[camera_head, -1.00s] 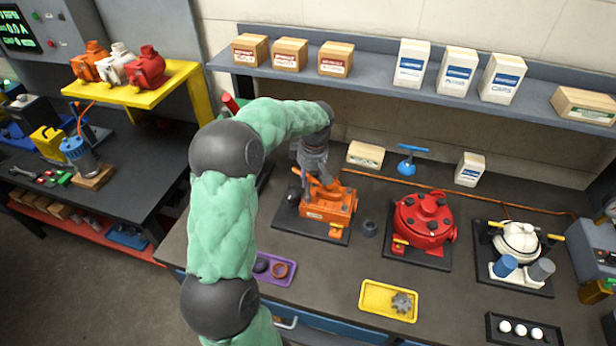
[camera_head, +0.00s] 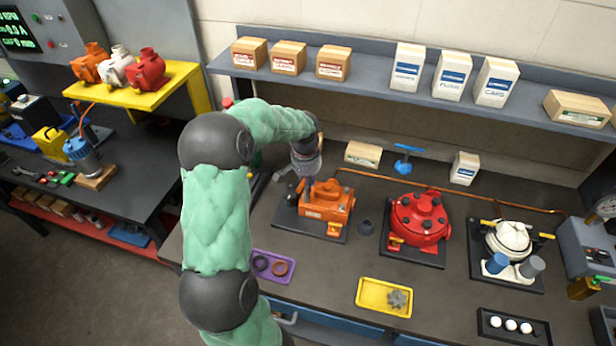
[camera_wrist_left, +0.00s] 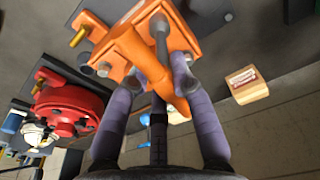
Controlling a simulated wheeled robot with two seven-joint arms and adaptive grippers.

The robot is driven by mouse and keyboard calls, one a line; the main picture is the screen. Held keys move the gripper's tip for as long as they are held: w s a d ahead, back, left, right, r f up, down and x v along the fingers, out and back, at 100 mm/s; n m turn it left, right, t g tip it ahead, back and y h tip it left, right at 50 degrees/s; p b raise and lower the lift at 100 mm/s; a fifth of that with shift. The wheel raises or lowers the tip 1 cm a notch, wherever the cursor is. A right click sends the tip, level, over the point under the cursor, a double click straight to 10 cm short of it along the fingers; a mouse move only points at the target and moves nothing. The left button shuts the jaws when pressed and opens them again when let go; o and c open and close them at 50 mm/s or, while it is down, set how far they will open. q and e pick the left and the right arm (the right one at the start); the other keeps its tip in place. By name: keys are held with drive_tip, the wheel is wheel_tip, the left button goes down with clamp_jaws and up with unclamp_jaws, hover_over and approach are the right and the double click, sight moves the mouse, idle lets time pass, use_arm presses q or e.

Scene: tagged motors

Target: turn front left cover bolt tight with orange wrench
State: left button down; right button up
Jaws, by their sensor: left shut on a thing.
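The orange motor (camera_head: 328,203) sits on a dark base plate at the left of the bench row. My left gripper (camera_head: 305,166) is at its back left, above the plate, with its fingertips hard to make out in the head view. In the left wrist view my left gripper (camera_wrist_left: 162,88) is shut on the orange wrench (camera_wrist_left: 143,60), which lies slantwise across its fingers in front of the motor (camera_wrist_left: 185,40). Grey bolt heads show on the motor, one near its corner (camera_wrist_left: 103,70); I cannot tell which is the front left one. My right gripper is out of view.
A red motor (camera_head: 420,218) and a white motor (camera_head: 508,240) stand to the right. A yellow tray (camera_head: 362,296) with a grey gear and a purple tray (camera_head: 286,278) with rings lie in front. A shelf (camera_head: 380,80) with boxes overhangs the back.

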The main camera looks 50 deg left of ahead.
use_arm(q)
drive_tip(key=m+p, duration=0.1)
drive_tip(key=m, duration=0.2)
drive_tip(key=shift+s+m, duration=0.1)
drive_tip(key=shift+m, duration=0.2)
drive_tip(key=shift+m+h+p, duration=0.3)
drive_tip(key=shift+m, duration=0.7)
drive_tip(key=shift+d+n, duration=0.1)
drive_tip(key=shift+n, duration=0.5)
drive_tip(key=shift+r+p, duration=0.45)
drive_tip(key=shift+r, duration=0.55)
drive_tip(key=shift+r+p, duration=1.75)
drive_tip(key=shift+r, duration=0.8)
drive_tip(key=shift+f, duration=0.1)
